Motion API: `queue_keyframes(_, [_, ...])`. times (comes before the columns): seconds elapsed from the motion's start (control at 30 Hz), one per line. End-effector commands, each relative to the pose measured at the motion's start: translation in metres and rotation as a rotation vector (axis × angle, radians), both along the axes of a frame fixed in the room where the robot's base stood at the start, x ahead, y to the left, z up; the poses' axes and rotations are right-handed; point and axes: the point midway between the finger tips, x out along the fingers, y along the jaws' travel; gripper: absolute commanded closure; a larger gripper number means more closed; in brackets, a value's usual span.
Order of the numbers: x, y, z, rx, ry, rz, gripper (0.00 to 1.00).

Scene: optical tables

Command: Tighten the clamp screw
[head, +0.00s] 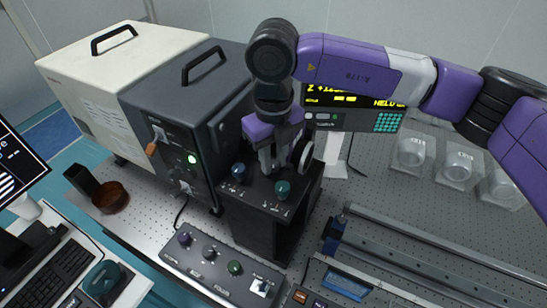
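My gripper (268,165) points down over the top of a black box-shaped unit (252,225). Its fingers are small here, and I cannot tell whether they are open or shut, or touching anything. On the unit's top, a blue knob (238,172) is left of the fingers and a green knob (283,189) is in front and to the right. A round pale-rimmed disc (306,157) stands upright just right of the gripper. I cannot tell which part is the clamp screw; the gripper hides part of the unit's top.
A dark instrument housing (185,95) with a lit green lamp stands at left. A control panel (222,265) with knobs lies in front. A display box (355,118) is behind my arm. A long metal rail (420,260) runs at right. Clear round-welled holders (412,152) sit far right.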

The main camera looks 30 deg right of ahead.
Motion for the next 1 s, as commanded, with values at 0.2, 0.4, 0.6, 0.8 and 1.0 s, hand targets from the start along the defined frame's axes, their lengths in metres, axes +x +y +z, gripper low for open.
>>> queue_keyframes(0.2, [0.0,0.0002,0.0001,0.0,0.0,0.002,1.0])
queue_keyframes(0.4, [0.0001,0.0002,-0.0018,0.0,-0.001,0.036,1.0])
queue_keyframes(0.6, [0.0009,-0.0003,-0.0042,-0.002,-0.003,0.139,1.0])
queue_keyframes(0.8, [0.001,-0.0006,-0.0057,-0.003,-0.003,0.308,1.0])
queue_keyframes(1.0, [0.0012,-0.0004,-0.0049,-0.001,-0.004,0.498,1.0])
